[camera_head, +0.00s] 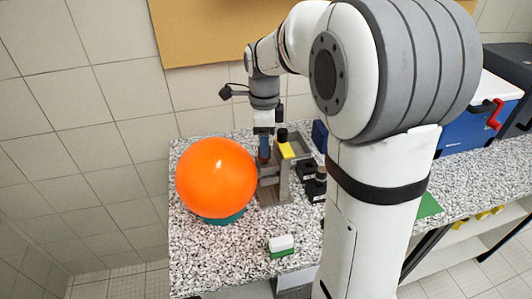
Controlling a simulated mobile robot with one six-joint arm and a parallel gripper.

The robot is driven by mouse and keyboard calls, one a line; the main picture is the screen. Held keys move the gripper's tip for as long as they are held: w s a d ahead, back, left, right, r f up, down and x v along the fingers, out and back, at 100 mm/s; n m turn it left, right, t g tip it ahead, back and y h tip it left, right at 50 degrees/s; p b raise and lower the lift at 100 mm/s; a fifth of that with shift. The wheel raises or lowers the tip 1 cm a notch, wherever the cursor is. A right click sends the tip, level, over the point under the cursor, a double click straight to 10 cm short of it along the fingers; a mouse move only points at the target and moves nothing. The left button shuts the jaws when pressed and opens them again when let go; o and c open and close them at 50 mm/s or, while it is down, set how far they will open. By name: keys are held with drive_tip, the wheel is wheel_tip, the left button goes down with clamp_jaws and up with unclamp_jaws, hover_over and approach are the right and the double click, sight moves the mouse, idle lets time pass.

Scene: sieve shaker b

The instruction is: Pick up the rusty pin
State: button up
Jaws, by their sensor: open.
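My gripper (264,144) points down over the left side of a grey stand (273,188) on the speckled counter. Its jaws are small in this view, and it is open. A small reddish-brown upright piece (264,154) shows right at the jaws. It looks like the rusty pin, but it is too small to be sure. I cannot tell whether the jaws touch it.
A large orange ball (216,177) on a teal base stands just left of the stand. A white-and-green sponge (281,245) lies in front. The counter's front left is clear.

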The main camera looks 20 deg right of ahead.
sight(264, 162)
drive_tip(key=shift+f, duration=1.5)
drive_tip(key=shift+c, duration=0.2)
drive_tip(key=c, duration=1)
